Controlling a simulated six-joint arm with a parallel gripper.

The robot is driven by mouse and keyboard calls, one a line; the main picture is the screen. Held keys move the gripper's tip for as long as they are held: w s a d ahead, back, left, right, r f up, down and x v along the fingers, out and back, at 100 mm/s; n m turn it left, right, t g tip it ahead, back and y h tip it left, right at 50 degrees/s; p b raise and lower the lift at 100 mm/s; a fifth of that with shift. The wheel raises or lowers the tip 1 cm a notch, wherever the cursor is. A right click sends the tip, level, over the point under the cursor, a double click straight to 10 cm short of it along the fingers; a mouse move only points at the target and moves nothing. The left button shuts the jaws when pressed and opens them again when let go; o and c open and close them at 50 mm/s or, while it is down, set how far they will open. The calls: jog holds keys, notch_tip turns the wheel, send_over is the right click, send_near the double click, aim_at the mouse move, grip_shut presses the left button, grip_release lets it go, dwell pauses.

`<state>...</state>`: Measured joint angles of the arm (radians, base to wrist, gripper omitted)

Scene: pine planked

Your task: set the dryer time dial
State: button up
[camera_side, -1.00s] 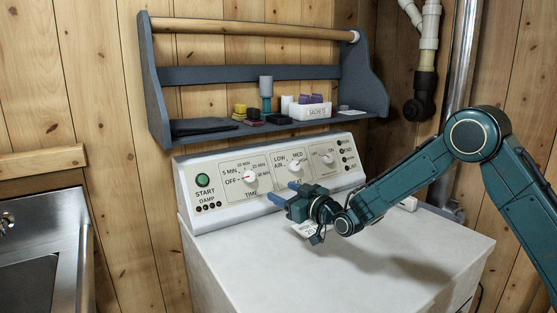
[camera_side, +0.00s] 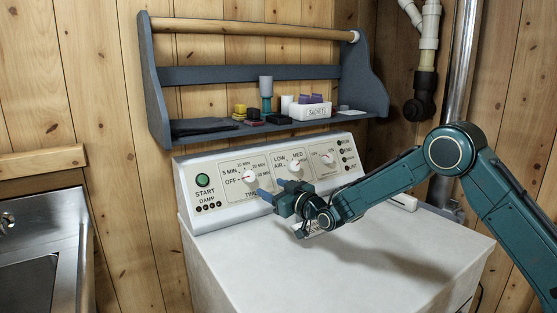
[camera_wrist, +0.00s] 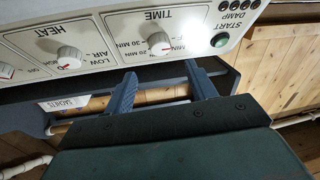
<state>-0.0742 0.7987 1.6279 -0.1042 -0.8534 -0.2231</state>
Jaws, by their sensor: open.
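The dryer time dial (camera_side: 249,177) is a white knob on the panel marked TIME, left of the HEAT dial (camera_side: 294,166). Its red mark faces left, toward OFF. In the wrist view, which is upside down, the time dial (camera_wrist: 158,42) sits just beyond the gap between my fingertips. My gripper (camera_side: 272,189) is open and empty, its blue fingers aimed at the panel, a little right of and below the time dial in the side view. In the wrist view my gripper (camera_wrist: 160,72) shows both fingers spread, apart from the knob.
A green START button (camera_side: 203,180) is at the panel's left end. The white dryer top (camera_side: 300,270) is mostly clear. A blue-grey shelf (camera_side: 220,132) above holds a sachets box (camera_side: 310,111) and small items. A metal sink (camera_side: 50,240) stands at the left.

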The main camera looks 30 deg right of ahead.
aim_at(251, 178)
jog(key=shift+w+a, duration=0.2)
jog(key=shift+w, duration=1.35)
jog(key=shift+w+a, duration=0.25)
jog(key=shift+w, duration=1.3)
jog(key=shift+w+a, duration=0.2)
jog(key=shift+w, duration=1.35)
jog(key=c, duration=1)
